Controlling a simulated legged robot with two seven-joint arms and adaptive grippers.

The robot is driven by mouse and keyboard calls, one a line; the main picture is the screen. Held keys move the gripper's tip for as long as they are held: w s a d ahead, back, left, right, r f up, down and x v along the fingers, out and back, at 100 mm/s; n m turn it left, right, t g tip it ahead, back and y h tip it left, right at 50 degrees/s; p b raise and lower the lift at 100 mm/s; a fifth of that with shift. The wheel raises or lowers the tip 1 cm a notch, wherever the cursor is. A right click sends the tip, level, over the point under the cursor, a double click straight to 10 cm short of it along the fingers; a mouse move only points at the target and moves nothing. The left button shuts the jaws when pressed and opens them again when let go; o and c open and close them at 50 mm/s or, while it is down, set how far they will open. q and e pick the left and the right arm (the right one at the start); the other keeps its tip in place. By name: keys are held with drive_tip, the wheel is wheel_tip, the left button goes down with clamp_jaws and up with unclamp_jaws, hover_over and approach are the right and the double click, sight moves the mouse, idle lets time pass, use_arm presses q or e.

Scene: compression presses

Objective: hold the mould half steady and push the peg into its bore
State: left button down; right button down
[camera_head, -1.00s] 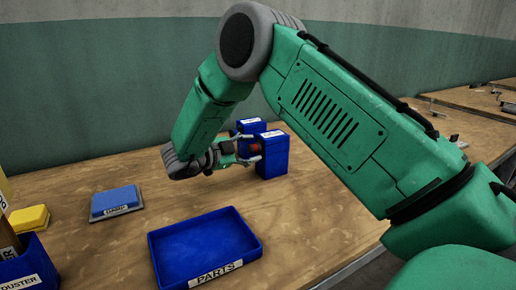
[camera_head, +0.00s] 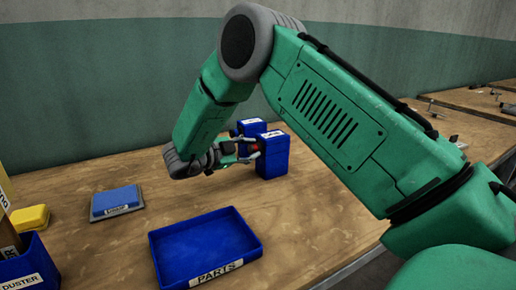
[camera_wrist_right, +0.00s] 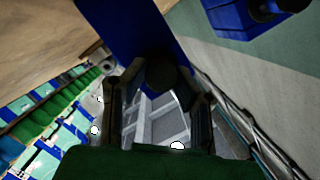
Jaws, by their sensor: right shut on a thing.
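My right gripper (camera_head: 247,151) is at the left side of the nearer upright blue box (camera_head: 274,158). It is shut on a small piece that shows a bit of red in the head view. In the right wrist view, a dark round-ended piece (camera_wrist_right: 166,74) sits between the fingers, in front of a blue surface (camera_wrist_right: 125,30). I cannot tell whether this piece is the peg or whether it touches the blue box. No mould half or bore can be made out. My left gripper is not in view.
A second blue box (camera_head: 250,127) stands behind the nearer one. A shallow blue PARTS tray (camera_head: 240,267) lies in front. A flat blue-topped block (camera_head: 115,199), a yellow block (camera_head: 29,218) and a DUSTER bin (camera_head: 32,268) are at left. The wooden table (camera_head: 320,225) is clear at right.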

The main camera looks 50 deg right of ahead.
drive_tip(key=shift+a+f, duration=0.15)
drive_tip(key=shift+a, duration=0.1)
drive_tip(key=shift+a, duration=0.1)
drive_tip(key=shift+w+a, duration=0.35)
drive_tip(key=shift+a, duration=0.55)
drive_tip(key=shift+w+a, duration=0.1)
drive_tip(key=shift+a, duration=0.15)
drive_tip(key=shift+w+a, duration=0.25)
drive_tip(key=shift+a, duration=0.35)
drive_tip(key=shift+a, duration=0.1)
drive_tip(key=shift+w+a, duration=0.15)
drive_tip(key=shift+a, duration=0.25)
drive_tip(key=shift+w+f+v, duration=0.15)
drive_tip(key=shift+v, duration=0.8)
drive_tip(key=shift+w+f+v, duration=0.15)
drive_tip(key=shift+f+v, duration=0.05)
drive_tip(key=shift+v, duration=0.75)
drive_tip(key=shift+r, duration=0.15)
